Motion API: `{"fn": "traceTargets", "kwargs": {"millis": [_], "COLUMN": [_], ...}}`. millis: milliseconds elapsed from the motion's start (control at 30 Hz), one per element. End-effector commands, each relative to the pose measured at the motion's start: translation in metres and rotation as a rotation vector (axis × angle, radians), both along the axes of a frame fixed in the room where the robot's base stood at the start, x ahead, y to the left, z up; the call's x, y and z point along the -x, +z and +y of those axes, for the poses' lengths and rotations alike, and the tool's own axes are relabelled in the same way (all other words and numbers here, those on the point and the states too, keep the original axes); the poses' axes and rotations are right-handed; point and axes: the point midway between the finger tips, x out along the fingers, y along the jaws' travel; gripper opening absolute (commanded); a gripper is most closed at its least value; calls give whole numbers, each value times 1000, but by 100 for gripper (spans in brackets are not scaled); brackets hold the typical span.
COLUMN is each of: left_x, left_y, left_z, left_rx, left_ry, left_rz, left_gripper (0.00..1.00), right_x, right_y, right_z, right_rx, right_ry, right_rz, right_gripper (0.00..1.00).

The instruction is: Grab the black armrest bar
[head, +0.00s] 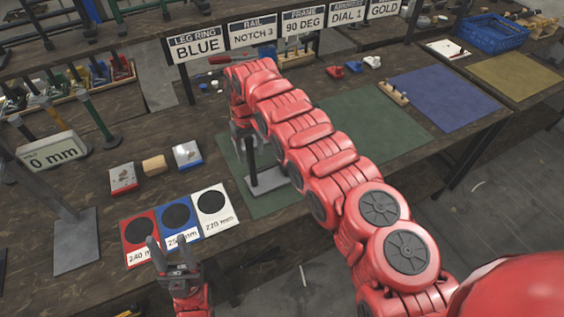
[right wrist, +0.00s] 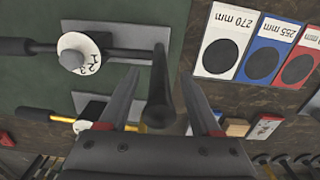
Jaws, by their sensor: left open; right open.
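A black bar (right wrist: 159,95) with a rounded end stands between the fingers of my right gripper (right wrist: 162,78) in the right wrist view. The fingers are open, one on each side, with gaps to the bar. In the head view my right gripper (head: 243,138) is partly hidden by its own arm, beside a dark upright post (head: 250,160) on a grey base plate (head: 270,181). I cannot tell for sure whether that post is the same bar. My left gripper (head: 169,245) is open and empty above the table, by the size cards.
Red, blue and white cards (head: 213,207) with black circles lie left of the green mat (head: 380,130). A white dial (right wrist: 78,52) sits on a dark rod in the right wrist view. Small blocks (head: 154,164) lie behind the cards. A sign row (head: 253,31) stands at the back.

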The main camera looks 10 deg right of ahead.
Motion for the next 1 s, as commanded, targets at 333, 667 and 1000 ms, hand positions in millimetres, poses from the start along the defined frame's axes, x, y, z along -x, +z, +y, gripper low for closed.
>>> {"fn": "traceTargets", "kwargs": {"millis": [333, 667, 1000], "left_x": [0, 0, 0], "left_y": [4, 4, 4], "left_z": [0, 0, 0], "left_rx": [0, 0, 0], "left_ry": [0, 0, 0], "left_rz": [1, 1, 1], "left_gripper": [50, 50, 50], "right_x": [-1, -1, -1], "right_y": [-17, -17, -17], "right_z": [0, 0, 0], "right_rx": [2, 2, 2], "right_ry": [1, 0, 0], "right_rz": [-4, -4, -4], "right_gripper": [65, 6, 0]}}
